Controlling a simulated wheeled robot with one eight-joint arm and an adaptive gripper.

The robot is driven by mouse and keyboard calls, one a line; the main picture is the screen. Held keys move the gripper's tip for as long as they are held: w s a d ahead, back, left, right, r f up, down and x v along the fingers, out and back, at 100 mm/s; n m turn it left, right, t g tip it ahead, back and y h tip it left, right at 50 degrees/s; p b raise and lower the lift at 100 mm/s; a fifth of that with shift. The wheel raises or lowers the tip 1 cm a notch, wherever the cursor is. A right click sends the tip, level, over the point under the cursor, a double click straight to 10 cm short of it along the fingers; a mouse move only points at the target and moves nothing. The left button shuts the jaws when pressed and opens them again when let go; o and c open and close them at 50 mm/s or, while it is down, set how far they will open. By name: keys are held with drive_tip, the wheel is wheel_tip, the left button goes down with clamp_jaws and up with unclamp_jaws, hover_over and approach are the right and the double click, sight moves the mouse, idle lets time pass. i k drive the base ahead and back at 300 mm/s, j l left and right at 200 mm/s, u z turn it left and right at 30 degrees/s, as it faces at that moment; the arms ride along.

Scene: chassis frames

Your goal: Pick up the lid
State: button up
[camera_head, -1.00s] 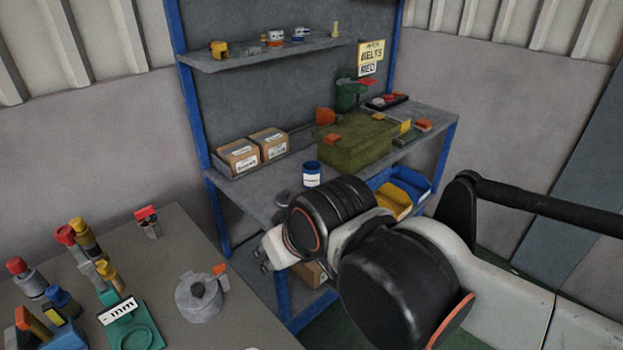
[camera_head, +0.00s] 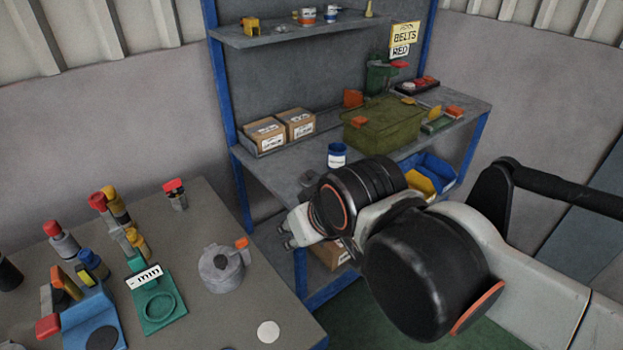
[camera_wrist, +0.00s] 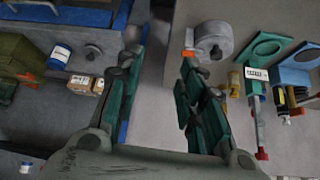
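My gripper (camera_wrist: 164,52) is open and empty, above the gap between bench and table.
The near table (camera_head: 215,320) holds a teal stand (camera_head: 158,305), a blue holder (camera_head: 92,325), several coloured bottles and a white disc (camera_head: 268,331). The bench carries cardboard boxes (camera_head: 266,134) and a green crate (camera_head: 383,125). A blue upright (camera_head: 222,75) and shelf rise there.

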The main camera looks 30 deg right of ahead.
sight(309, 179)
drive_tip(key=i+l+u, duration=0.1)
drive_tip(key=l, duration=1.05)
drive_tip(key=i+l+u, duration=0.15)
drive_tip(key=i+l, duration=0.15)
drive_tip(key=l, duration=0.15)
